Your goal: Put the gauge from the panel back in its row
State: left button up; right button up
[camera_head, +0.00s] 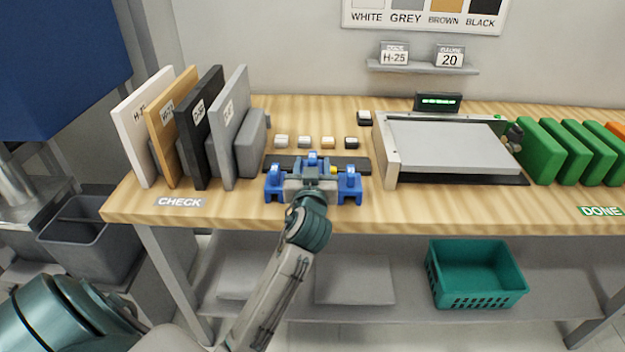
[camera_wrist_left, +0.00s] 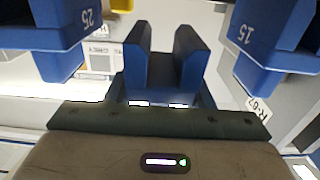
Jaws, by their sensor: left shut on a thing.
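My left gripper (camera_head: 312,181) is shut on a blue gauge (camera_head: 314,161) at the dark row strip (camera_head: 283,162) on the bench. The held gauge shows in the left wrist view as a blue forked block (camera_wrist_left: 160,73). Two other blue gauges stand apart on either side, one to the left (camera_head: 273,184) and one to the right (camera_head: 350,185). In the left wrist view these read 25 (camera_wrist_left: 55,25) and 15 (camera_wrist_left: 275,28). The held gauge's number is hidden. I cannot tell whether it rests on the strip. My right gripper is out of view.
Upright sample boards (camera_head: 142,130) stand at the left. A grey panel (camera_head: 440,143) lies in a fixture to the right, before green blocks (camera_head: 541,150). Small colour buttons (camera_head: 305,142) sit behind the gauges. A shelf card (camera_head: 450,57) reads 20. Bare bench lies in front.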

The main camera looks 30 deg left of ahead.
pick_arm(q)
jog(key=shift+f, duration=1.75)
jog(key=shift+f, duration=0.1)
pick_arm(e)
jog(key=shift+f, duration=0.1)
pick_arm(q)
jog(key=o, duration=1)
jog(key=shift+o, duration=0.2)
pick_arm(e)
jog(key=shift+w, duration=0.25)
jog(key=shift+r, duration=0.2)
pick_arm(q)
jog(key=shift+s+d, duration=0.1)
jog(key=b+v, duration=0.2)
jog(key=v, duration=1)
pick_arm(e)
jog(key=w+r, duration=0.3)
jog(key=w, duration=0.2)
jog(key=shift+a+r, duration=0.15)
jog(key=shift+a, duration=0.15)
